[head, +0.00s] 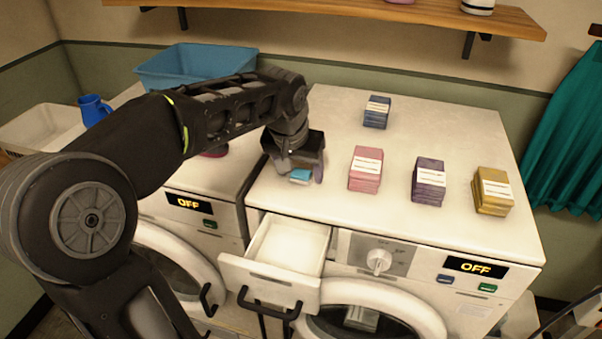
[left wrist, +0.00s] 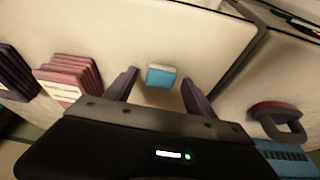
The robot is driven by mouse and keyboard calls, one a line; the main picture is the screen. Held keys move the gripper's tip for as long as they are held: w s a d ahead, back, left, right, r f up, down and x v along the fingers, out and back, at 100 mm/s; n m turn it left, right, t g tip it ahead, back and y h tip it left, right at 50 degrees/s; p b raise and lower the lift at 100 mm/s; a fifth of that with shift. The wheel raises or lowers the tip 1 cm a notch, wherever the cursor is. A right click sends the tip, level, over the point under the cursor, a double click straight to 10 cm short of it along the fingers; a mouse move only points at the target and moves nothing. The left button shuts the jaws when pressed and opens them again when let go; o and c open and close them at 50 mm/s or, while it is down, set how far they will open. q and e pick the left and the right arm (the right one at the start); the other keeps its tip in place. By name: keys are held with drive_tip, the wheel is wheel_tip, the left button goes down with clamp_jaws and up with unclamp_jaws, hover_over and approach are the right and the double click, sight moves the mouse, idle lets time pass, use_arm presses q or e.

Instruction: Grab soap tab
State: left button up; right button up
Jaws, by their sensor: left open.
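The soap tab (head: 300,176) is a small blue and white block on top of the right washing machine, near its left front corner. In the left wrist view the soap tab (left wrist: 161,77) lies between and just beyond the fingertips. My left gripper (head: 296,170) is low over the machine top, at the tab. It is open, with a finger on each side and a gap to the tab, in the left wrist view (left wrist: 160,88). My right gripper does not show.
Pink (head: 366,168), purple (head: 428,180), yellow (head: 492,191) and dark blue (head: 376,112) stacks stand to the right on the machine top. An open, empty detergent drawer (head: 272,262) juts out below. A blue basket (head: 195,66) stands behind my left arm.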

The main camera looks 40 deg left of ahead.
use_arm(q)
drive_tip(key=shift+c, duration=0.2)
idle(0.4)
clamp_jaws()
idle(0.5)
